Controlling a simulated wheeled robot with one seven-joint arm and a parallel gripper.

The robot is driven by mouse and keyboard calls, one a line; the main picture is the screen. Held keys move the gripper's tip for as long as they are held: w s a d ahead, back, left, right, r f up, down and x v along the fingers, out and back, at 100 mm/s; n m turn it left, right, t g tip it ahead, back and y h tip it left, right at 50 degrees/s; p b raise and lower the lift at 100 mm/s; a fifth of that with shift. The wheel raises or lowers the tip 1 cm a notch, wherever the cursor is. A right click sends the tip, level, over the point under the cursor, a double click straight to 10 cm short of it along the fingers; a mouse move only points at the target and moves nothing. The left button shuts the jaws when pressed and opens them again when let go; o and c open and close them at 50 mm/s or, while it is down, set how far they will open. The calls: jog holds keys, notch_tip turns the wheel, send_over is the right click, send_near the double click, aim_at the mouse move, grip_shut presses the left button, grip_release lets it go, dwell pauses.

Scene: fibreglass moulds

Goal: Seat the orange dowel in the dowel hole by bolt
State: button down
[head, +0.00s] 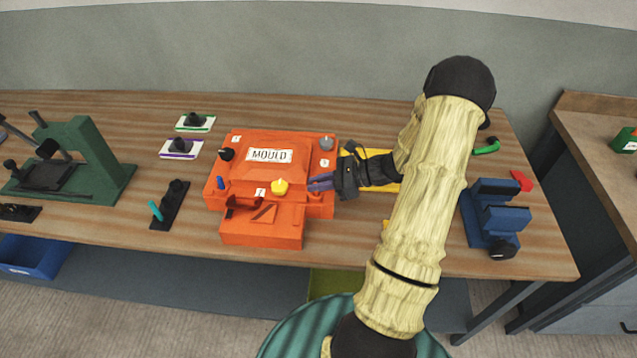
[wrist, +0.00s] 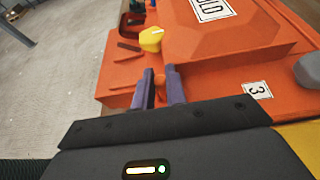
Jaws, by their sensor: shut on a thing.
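The orange mould (head: 225,205) sits on the bench, with a raised middle marked MOULD. My gripper (head: 318,183) is at the mould's right side, low and close to its edge. In the wrist view its two purple fingers (wrist: 160,78) are a little apart, with a small orange piece between them, which I take to be the orange dowel (wrist: 160,93). It is hard to tell from the orange mould behind it. A yellow knob (head: 280,186) stands on the mould just left of the fingers; it also shows in the wrist view (wrist: 151,39). The dowel hole cannot be made out.
A grey knob (head: 326,144), a black knob (head: 227,154) and a blue pin (head: 221,183) stand on the mould. A black holder with a teal pin (head: 156,211) and a green press (head: 100,150) are left. A blue vise (head: 495,215) is right.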

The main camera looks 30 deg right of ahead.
jog(key=c, duration=1.4)
grip_release()
jog(key=shift+c, duration=0.2)
jog(key=shift+r, duration=0.2)
jog(key=b+v, duration=0.1)
jog(key=v, duration=1.1)
jog(key=shift+f, duration=0.1)
